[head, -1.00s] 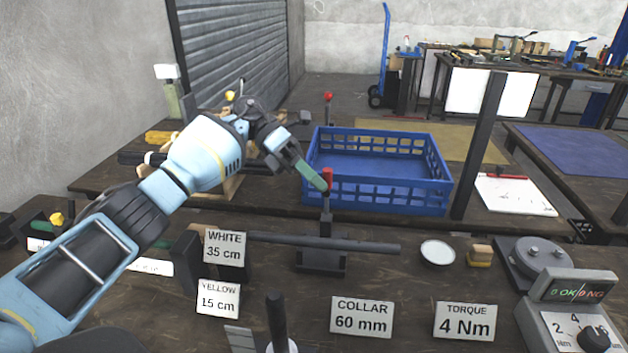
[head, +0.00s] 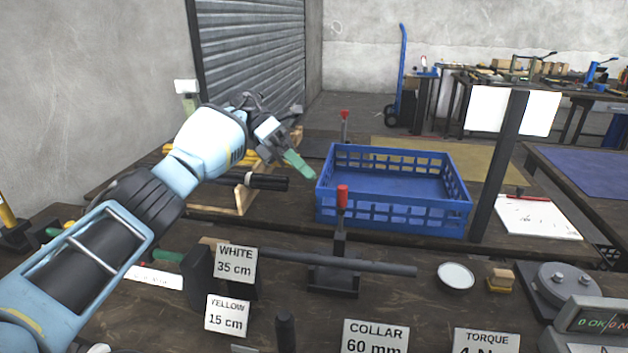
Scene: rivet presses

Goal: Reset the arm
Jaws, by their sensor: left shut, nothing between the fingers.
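My left arm comes in from the left over the bench. Its gripper (head: 300,166) is shut and empty, with green fingertips pointing down and right. It hangs in the air just left of the blue crate (head: 395,219). A red-handled clamp (head: 342,225) stands on the bench below and right of the fingertips, apart from them. A dark bar (head: 375,267) lies across the clamp's base. My right gripper does not show.
Sign cards reading WHITE 35 cm (head: 236,264), YELLOW 15 cm (head: 227,316) and COLLAR 60 mm (head: 375,337) stand along the front. A white dish (head: 455,277) and a round dark fixture (head: 560,284) are at right. A dark post (head: 498,165) rises beside the crate.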

